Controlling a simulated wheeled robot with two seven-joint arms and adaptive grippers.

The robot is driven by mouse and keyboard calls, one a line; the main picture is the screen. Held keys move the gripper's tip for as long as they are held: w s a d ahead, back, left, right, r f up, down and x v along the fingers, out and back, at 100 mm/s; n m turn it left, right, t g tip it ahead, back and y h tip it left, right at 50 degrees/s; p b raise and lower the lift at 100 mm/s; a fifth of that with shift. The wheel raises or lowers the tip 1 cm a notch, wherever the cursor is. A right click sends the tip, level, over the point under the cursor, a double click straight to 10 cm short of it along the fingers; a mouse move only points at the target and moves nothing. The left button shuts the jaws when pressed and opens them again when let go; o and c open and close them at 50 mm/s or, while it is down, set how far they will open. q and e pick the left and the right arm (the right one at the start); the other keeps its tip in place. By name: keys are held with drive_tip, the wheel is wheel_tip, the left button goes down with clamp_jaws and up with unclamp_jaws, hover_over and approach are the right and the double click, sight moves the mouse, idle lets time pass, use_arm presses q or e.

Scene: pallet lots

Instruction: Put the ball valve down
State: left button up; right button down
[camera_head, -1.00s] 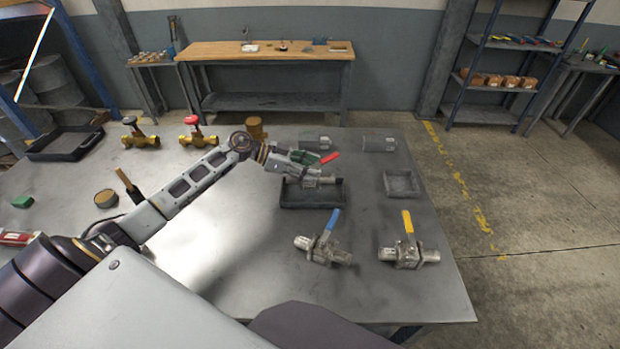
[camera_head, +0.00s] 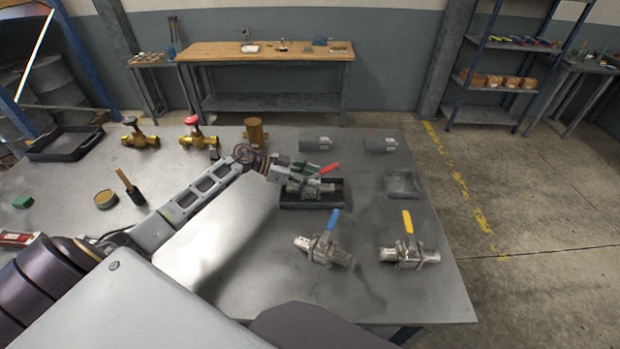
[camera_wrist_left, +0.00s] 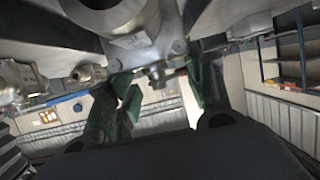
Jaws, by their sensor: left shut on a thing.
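A steel ball valve with a red lever (camera_head: 329,168) is at the small black tray (camera_head: 318,207) in the middle of the table. My left gripper (camera_head: 300,174), with green fingers, is shut on this valve from behind and left. The valve body lies over the tray's inside, low down; I cannot tell whether it touches the tray floor. In the left wrist view the green fingers (camera_wrist_left: 162,92) show close up, beside the large grey metal of a valve body (camera_wrist_left: 140,40). My right gripper is not in view.
A blue-lever valve (camera_head: 323,250) and a yellow-lever valve (camera_head: 409,253) lie in front. Brass valves (camera_head: 196,139) stand at the back left. A larger black tray (camera_head: 65,143) sits far left.

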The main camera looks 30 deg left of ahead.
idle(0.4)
use_arm(q)
drive_tip(key=o, duration=1.6)
drive_tip(key=shift+c, duration=0.2)
drive_tip(key=v, duration=1.2)
